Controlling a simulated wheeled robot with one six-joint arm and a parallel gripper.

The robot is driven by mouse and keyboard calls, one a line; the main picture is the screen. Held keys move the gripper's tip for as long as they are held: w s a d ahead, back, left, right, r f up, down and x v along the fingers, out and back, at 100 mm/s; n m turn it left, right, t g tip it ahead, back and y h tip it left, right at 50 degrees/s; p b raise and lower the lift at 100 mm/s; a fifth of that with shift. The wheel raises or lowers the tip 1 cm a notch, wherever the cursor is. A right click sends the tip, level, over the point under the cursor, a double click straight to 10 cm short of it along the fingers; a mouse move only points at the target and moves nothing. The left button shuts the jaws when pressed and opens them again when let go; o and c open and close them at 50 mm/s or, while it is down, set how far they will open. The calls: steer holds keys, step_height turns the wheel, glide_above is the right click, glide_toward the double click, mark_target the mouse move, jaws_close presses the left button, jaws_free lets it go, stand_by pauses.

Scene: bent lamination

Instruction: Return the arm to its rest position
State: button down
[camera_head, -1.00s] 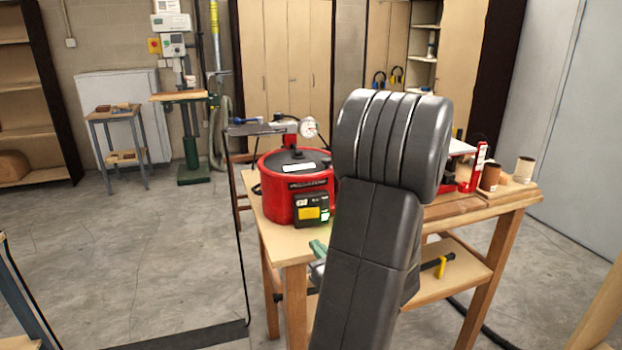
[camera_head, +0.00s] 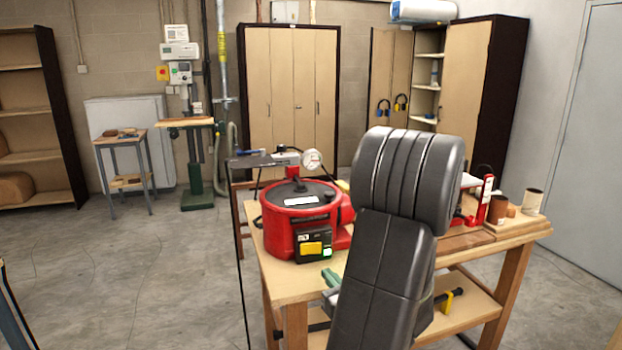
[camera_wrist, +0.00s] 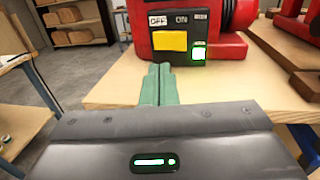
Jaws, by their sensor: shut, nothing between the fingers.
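My gripper (camera_wrist: 160,84) has green fingers that are shut together with nothing between them in the wrist view. They point toward the front edge of the wooden bench (camera_wrist: 118,92), with the red machine and its control box (camera_wrist: 172,45) beyond them. In the head view, my dark grey arm (camera_head: 390,250) rises in front of the bench. It hides part of the bench top. The green fingertips show in part left of the arm (camera_head: 330,277), by the bench's front edge.
The red round machine (camera_head: 300,210) with a dial gauge stands on the bench (camera_head: 285,280). A red tool (camera_head: 485,200) and cups (camera_head: 532,202) stand at the right. A drill press (camera_head: 190,130) and cabinets (camera_head: 290,90) stand behind.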

steer(key=shift+s+d+f, duration=0.1)
steer(key=shift+s+d, duration=0.25)
steer(key=shift+s, duration=0.05)
